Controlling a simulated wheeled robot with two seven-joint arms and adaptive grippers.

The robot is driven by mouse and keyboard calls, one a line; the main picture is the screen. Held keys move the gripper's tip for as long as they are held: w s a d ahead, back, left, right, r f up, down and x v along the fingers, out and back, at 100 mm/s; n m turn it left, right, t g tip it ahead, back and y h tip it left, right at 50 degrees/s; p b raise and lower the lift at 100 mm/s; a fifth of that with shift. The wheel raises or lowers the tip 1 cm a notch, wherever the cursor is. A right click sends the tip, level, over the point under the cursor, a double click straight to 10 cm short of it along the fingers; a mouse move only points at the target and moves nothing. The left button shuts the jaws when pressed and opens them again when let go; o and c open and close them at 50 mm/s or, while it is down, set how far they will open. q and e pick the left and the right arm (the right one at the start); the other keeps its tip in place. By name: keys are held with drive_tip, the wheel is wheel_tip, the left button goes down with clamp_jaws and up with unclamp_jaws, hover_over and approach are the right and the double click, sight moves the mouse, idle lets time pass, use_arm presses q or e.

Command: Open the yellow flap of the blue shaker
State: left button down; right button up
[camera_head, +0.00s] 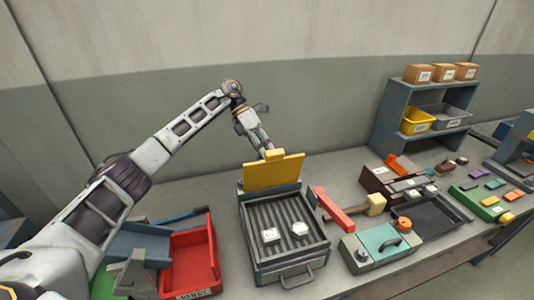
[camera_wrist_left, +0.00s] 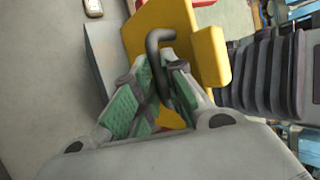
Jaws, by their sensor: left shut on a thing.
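The blue-grey shaker (camera_head: 256,246) stands on the bench in the middle of the head view, with a ribbed bed inside. Its yellow flap (camera_head: 273,172) stands raised at the back edge, and the bed in front of it is uncovered. My left gripper (camera_head: 268,149) is at the flap's top, reaching in from behind. In the left wrist view the green-padded fingers of my left gripper (camera_wrist_left: 160,78) are shut on a dark bent handle (camera_wrist_left: 158,38) on the yellow flap (camera_wrist_left: 208,52). My right gripper is not in view.
Two white pieces (camera_head: 299,228) lie on the ribbed bed. A red reject bin (camera_head: 211,258) stands left of the shaker. A shelf (camera_head: 387,116) stands at the back right.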

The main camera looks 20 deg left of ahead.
use_arm(q)
drive_tip(key=shift+w+a+f+g+h, duration=0.25)
drive_tip(key=shift+w+f+g, duration=0.15)
drive_tip(key=shift+f, duration=0.15)
drive_tip(key=shift+w+a+f+g+h, duration=0.3)
drive_tip(key=shift+f+g, duration=0.1)
drive_tip(key=shift+f, duration=0.15)
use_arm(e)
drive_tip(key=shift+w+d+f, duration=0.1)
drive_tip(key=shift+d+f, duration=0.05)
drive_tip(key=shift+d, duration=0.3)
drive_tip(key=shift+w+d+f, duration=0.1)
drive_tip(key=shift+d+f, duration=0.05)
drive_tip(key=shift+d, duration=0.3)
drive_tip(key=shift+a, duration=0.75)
use_arm(q)
drive_tip(key=c, duration=1.5)
unclamp_jaws()
drive_tip(key=shift+w, duration=0.2)
drive_tip(key=shift+v, duration=3.8)
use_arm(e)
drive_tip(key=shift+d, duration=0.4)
use_arm(q)
drive_tip(key=shift+w, duration=0.1)
